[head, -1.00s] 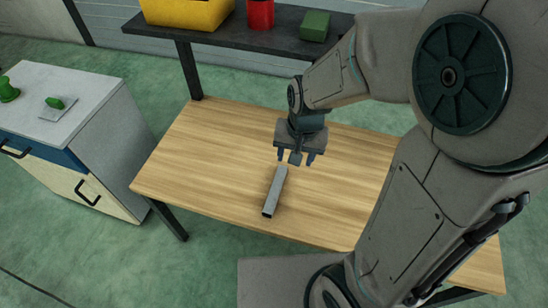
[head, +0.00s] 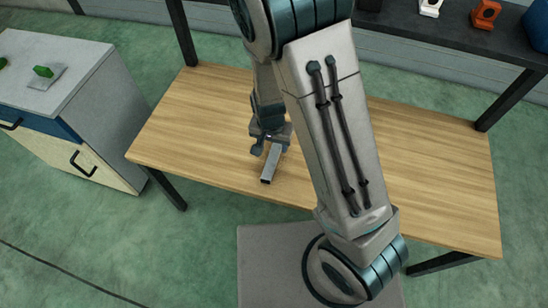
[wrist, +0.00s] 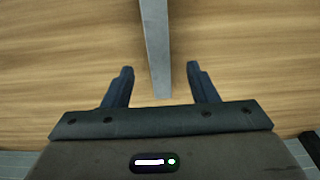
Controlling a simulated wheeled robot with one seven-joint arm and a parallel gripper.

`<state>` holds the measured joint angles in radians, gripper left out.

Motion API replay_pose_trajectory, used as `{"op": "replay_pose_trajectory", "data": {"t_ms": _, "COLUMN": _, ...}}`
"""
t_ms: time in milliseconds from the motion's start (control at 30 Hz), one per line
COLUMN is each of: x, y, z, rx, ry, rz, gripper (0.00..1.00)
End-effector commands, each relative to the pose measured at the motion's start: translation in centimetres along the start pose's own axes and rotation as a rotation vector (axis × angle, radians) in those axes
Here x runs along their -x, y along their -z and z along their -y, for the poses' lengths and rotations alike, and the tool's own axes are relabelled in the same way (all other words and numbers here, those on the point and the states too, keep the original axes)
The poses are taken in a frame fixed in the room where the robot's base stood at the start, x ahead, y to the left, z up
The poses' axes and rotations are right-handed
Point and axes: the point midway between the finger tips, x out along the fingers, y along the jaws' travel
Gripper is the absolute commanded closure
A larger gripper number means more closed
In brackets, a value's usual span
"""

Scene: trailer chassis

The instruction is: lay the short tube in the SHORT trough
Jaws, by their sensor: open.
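The grey square tube (head: 270,164) lies on the wooden table, its near end showing in the head view and its far end hidden by my gripper. My gripper (head: 268,140) is low over the tube's far part. In the wrist view my gripper (wrist: 160,70) is open. The tube (wrist: 156,45) runs between its two fingers, with a gap on each side and its end near the palm. Whether the fingers are down at the tube's height I cannot tell. I see no trough in these views.
The wooden table (head: 430,155) is bare to the right of my arm and at left. A dark shelf (head: 420,38) behind it holds a white part (head: 430,8), an orange part (head: 485,14) and a blue container (head: 538,28). A cabinet (head: 60,110) stands at left.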

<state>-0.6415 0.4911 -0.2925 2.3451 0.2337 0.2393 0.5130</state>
Motion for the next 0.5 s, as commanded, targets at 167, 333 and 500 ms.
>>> {"op": "replay_pose_trajectory", "data": {"t_ms": 167, "x": -0.9, "y": -0.1, "z": -0.1, "rx": 0.0, "ry": -0.001, "rz": 0.001, "gripper": 0.47}}
{"op": "replay_pose_trajectory", "data": {"t_ms": 333, "x": -3.2, "y": -0.4, "z": -0.2, "rx": 0.001, "ry": -0.002, "rz": 0.003, "gripper": 0.47}}
{"op": "replay_pose_trajectory", "data": {"t_ms": 500, "x": -5.5, "y": -0.4, "z": -0.2, "rx": 0.0, "ry": -0.001, "rz": 0.001, "gripper": 0.47}}
